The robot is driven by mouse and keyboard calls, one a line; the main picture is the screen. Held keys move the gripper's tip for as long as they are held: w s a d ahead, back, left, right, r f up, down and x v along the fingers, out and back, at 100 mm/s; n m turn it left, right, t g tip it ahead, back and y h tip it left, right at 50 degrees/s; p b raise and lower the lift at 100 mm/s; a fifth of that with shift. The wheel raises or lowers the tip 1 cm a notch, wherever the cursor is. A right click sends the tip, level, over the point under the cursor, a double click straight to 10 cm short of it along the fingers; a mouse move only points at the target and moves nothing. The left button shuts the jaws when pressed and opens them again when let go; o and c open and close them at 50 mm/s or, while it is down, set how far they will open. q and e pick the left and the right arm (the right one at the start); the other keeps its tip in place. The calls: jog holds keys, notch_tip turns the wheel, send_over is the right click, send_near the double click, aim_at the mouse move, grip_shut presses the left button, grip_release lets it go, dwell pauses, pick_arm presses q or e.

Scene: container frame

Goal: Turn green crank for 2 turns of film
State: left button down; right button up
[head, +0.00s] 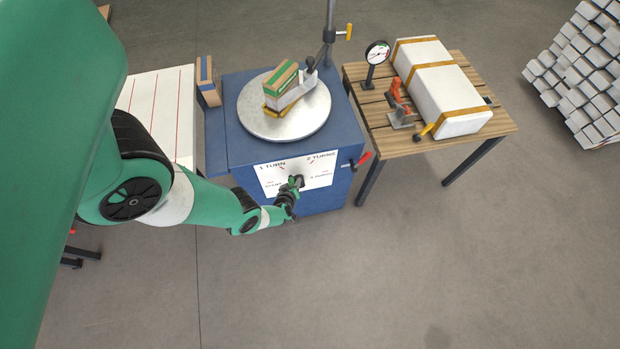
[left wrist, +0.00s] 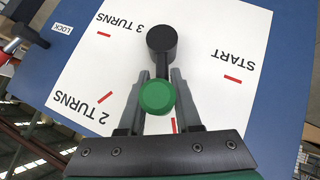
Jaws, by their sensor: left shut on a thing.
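The crank has a black round hub (left wrist: 162,40) on a white dial plate (left wrist: 210,45) and a green knob (left wrist: 157,96) at the end of its arm. My left gripper (left wrist: 157,92) is shut on the crank at the green knob, one finger on each side. In the left wrist view the arm points down from the hub, to the right of the 2 TURNS mark and close to another red mark. That mark's label is hidden behind my gripper. In the head view my left gripper (head: 293,188) covers the crank in front of the blue cabinet (head: 240,150). My right gripper is not seen.
A red-handled lever (head: 360,160) is on the cabinet's right side, by the LOCK label. A turntable (head: 265,122) on top carries a stack of boxes (head: 283,85). A wooden table (head: 480,85) with a white strapped block (head: 440,85) stands to the right.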

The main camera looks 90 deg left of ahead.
pick_arm(q)
jog(key=c, duration=0.6)
grip_release()
jog(key=shift+w+a, duration=0.1)
jog(key=p+v, duration=0.9)
jog(key=v, duration=0.2)
jog(key=shift+d+r, duration=0.15)
jog(key=shift+d, duration=0.15)
